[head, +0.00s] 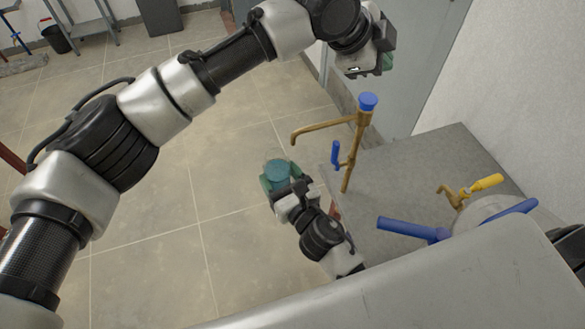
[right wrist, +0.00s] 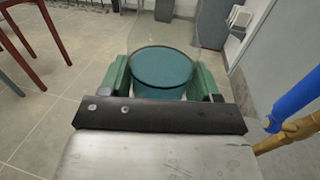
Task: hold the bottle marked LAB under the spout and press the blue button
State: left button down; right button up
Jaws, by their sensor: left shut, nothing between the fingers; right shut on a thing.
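A clear bottle with teal contents (head: 277,172) is between the green fingers of my right gripper (head: 279,180). The right wrist view shows the bottle (right wrist: 164,70) gripped from both sides; no LAB marking shows. The brass spout (head: 318,127) ends in a downturned tip above and slightly right of the bottle in the head view; how well they line up in depth I cannot tell. The blue button (head: 368,102) caps the top of the brass post. My left gripper (head: 385,63) is shut and empty, above and slightly right of the button in the picture, apart from it.
A blue lever (head: 335,153) hangs beside the post. The grey bench top (head: 425,165) also carries a yellow-handled brass valve (head: 484,184) and a larger blue handle (head: 405,228). A white wall rises on the right. Open tiled floor lies left of the bench.

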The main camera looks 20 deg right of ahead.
jog(key=a+b, duration=0.1)
jog(key=a, duration=0.5)
jog(key=shift+a, duration=0.25)
jog(key=shift+s+r, duration=0.1)
